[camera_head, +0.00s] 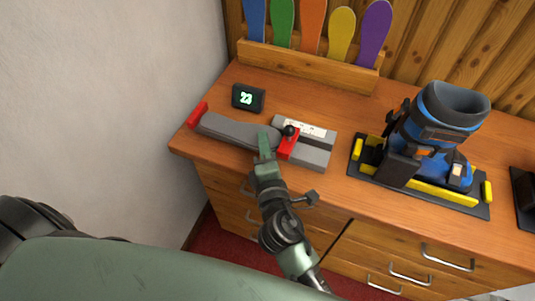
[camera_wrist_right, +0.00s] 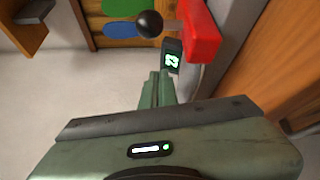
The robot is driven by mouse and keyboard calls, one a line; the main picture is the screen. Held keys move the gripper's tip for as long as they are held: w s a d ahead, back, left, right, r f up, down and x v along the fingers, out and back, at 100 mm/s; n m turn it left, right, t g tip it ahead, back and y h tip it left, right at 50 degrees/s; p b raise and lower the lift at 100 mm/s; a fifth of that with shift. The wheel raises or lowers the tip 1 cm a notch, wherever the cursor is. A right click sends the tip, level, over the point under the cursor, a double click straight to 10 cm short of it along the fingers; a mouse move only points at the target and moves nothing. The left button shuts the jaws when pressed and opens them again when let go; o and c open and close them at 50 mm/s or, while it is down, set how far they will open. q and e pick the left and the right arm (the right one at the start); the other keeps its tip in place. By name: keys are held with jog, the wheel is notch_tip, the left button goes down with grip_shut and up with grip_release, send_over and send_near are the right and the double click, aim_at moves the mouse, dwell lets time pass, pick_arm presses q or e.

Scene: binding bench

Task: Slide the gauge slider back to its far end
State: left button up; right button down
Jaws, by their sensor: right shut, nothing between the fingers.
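The gauge is a grey device (camera_head: 236,131) lying on the bench, with a red end piece (camera_head: 198,115) at its left and a white scale (camera_head: 306,128) at its right. The red slider (camera_head: 288,146) with a black ball knob (camera_head: 290,130) sits at the right part, beside the scale. My right gripper (camera_head: 264,146) is shut and empty, just left of the slider. In the right wrist view its fingertips (camera_wrist_right: 158,82) show below the knob (camera_wrist_right: 149,24) and red slider (camera_wrist_right: 200,35); I cannot tell whether they touch. My left gripper is not in view.
A small display reading 23 (camera_head: 248,98) stands behind the gauge. A wooden rack (camera_head: 300,66) with coloured shapes is at the back. A blue and black boot (camera_head: 440,130) stands in a black and yellow holder (camera_head: 430,193) to the right. The wall is at the left.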

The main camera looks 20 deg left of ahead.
aim_at(280, 146)
jog(key=shift+x, duration=1.1)
jog(key=d+p, duration=0.1)
jog(key=d+r+p, duration=0.1)
jog(key=d, duration=0.1)
jog(key=shift+d, duration=0.55)
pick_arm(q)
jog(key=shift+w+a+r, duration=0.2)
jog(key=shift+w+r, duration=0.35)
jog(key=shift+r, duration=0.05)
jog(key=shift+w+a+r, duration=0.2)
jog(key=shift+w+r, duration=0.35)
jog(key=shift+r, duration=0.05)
pick_arm(e)
jog(key=shift+w+f, duration=0.1)
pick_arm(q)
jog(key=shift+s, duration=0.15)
pick_arm(e)
jog(key=shift+d, duration=0.15)
jog(key=d, duration=0.4)
jog(key=d+p, duration=0.1)
jog(key=d, duration=0.3)
jog(key=shift+s+d, duration=0.15)
jog(key=shift+s, duration=0.05)
jog(key=shift+w+d, duration=0.1)
jog(key=shift+d, duration=0.05)
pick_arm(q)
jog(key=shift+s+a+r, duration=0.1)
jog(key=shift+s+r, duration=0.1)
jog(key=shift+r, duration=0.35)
